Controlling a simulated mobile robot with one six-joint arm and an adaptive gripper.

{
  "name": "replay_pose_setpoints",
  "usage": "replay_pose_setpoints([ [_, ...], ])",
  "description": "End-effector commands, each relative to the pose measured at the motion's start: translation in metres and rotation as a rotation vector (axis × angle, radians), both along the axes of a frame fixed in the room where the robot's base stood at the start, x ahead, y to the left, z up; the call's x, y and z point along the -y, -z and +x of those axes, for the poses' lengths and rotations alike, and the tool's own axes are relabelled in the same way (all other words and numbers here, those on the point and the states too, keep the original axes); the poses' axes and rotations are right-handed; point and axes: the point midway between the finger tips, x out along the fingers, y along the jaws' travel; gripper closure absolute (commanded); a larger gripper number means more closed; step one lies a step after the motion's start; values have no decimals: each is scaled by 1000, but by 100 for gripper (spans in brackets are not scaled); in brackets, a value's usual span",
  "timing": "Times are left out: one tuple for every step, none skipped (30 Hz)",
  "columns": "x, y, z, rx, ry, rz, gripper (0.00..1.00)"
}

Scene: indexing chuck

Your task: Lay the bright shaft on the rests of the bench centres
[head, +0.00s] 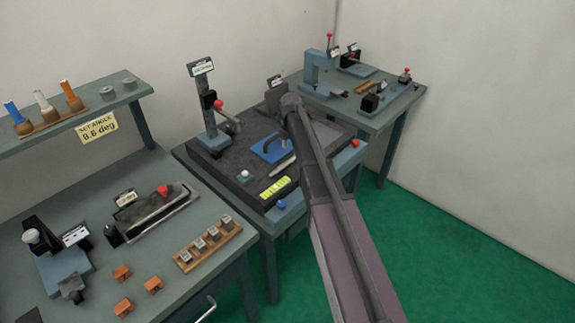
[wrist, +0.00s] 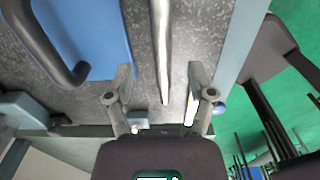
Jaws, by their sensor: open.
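The bright shaft (wrist: 161,45) lies on the dark speckled surface in the wrist view, beside a blue plate. Its near end tapers and reaches between my fingers. My gripper (wrist: 162,86) is open, with one finger on each side of the shaft and a gap to both. In the head view, a short part of the shaft (head: 283,162) shows left of my arm, which hides the gripper. The bench centres are not certain to me; a long grey fixture with a red knob (head: 152,212) lies on the left bench.
The blue plate (head: 268,149) with a dark handle lies close to the shaft. A column stand (head: 208,115) rises at the back of the middle table. The far table (head: 370,121) holds more fixtures.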

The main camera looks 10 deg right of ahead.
Motion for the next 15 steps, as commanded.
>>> replay_pose_setpoints([
  [0,1,0,0,0,0,30],
  [0,1,0,0,0,0,30],
  [0,0,0,0,0,0,30],
  [0,0,0,0,0,0,30],
  [0,0,0,0,0,0,30],
  [0,0,0,0,0,0,30],
  [0,0,0,0,0,0,30],
  [0,0,0,0,0,0,30],
  [0,0,0,0,0,0,30],
  [0,0,0,0,0,0,30],
  [0,1,0,0,0,0,30],
  [0,1,0,0,0,0,30],
  [0,2,0,0,0,0,30],
  [0,3,0,0,0,0,30],
  [1,5,0,0,0,0,30],
])
